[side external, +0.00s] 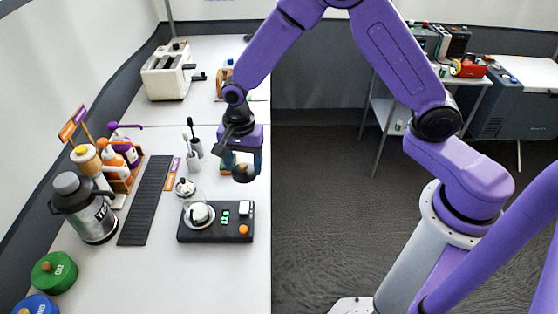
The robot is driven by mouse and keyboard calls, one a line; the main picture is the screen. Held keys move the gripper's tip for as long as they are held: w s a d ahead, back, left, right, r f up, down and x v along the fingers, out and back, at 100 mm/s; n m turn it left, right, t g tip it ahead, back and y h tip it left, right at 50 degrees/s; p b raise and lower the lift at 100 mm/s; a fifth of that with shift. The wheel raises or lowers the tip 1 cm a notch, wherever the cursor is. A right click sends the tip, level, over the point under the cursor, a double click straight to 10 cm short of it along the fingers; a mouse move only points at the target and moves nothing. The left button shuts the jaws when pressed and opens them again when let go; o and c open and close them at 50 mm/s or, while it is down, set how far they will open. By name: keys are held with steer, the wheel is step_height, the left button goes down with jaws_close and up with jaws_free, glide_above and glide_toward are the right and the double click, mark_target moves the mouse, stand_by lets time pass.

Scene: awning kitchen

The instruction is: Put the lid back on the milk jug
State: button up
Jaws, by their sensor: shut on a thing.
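A steel flask (92,219) and a bottle rack (124,176) stand at the left, beside a black ribbed mat (147,200). The counter's right edge is close.

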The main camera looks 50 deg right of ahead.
steer(key=w+a+r, duration=0.2)
steer(key=w+a, duration=0.1)
steer(key=a, duration=0.3)
steer(key=w+a+r, duration=0.2)
steer(key=a, duration=0.4)
step_height(320, 180, down, 7)
steer(key=shift+a+r, duration=0.15)
steer(key=shift+a, duration=0.05)
steer(key=shift+w+f, duration=0.1)
steer(key=shift+f, duration=0.1)
stand_by(2.0)
steer(key=o, duration=1.2)
steer(key=shift+c, duration=0.2)
steer(key=shift+o, duration=0.2)
steer(key=shift+r, duration=0.15)
step_height(320, 180, up, 7)
stand_by(0.3)
